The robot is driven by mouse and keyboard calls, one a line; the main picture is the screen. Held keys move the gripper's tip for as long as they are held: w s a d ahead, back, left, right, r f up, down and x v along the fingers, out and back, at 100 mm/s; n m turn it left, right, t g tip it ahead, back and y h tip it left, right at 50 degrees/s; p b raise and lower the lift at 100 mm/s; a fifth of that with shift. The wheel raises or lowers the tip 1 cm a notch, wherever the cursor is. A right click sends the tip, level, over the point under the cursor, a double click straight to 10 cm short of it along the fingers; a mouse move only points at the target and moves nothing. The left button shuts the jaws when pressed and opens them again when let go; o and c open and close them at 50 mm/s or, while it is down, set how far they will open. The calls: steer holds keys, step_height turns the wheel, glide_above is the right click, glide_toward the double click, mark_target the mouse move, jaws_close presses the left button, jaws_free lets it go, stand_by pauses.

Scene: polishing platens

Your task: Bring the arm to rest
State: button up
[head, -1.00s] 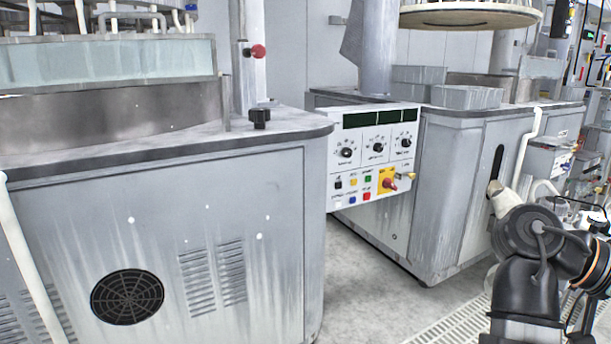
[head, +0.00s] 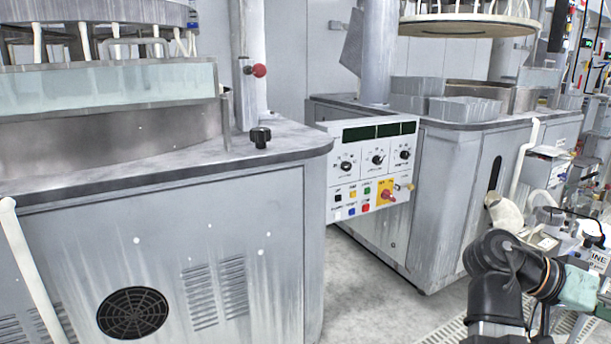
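My arm (head: 495,275) is at the lower right of the head view, in front of the floor and the cluttered area by the far machine. Its dark, rounded joint stands at the top of a bent link, and the forearm runs from there to the right. I cannot make out my gripper or its fingers in this view. No held object can be seen.
A grey polishing machine (head: 190,230) fills the left. A second machine (head: 445,185) stands behind, with a control panel (head: 372,165) facing the gap. A round platen (head: 470,25) hangs above it. Clear floor (head: 385,290) lies between the machines and my arm.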

steer(key=w+a+f+n+t+y+p, duration=0.25)
steer(key=w+f+n+p, duration=0.35)
steer(key=f, duration=0.4)
steer(key=w+a+f+n+t+y+p, duration=0.1)
steer(key=w+a+f+n+t+p, duration=0.2)
steer(key=w+f+p, duration=0.45)
steer(key=s+a+f+n+g+y+p, duration=0.1)
steer(key=a+f+n+y+p, duration=0.2)
steer(key=f, duration=0.4)
steer(key=s+a+f+n+g+y+p, duration=0.1)
steer(key=a+f+p, duration=0.2)
steer(key=a+f, duration=0.4)
steer(key=s+a+f+g+y+p, duration=0.1)
steer(key=s+a+f+y+p, duration=0.1)
steer(key=s+a+f+p, duration=0.2)
steer(key=s+a+f+g+y+p, duration=0.1)
steer(key=s+a+f+y+p, duration=0.1)
steer(key=s+a, duration=0.4)
steer(key=s+a+f+n+g+y+p, duration=0.1)
steer(key=s+a+f+p, duration=0.4)
steer(key=s, duration=0.8)
steer(key=shift+a+f+g+y+p, duration=0.15)
steer(key=shift+f+g+y+p, duration=0.15)
steer(key=shift+g+y+p, duration=0.35)
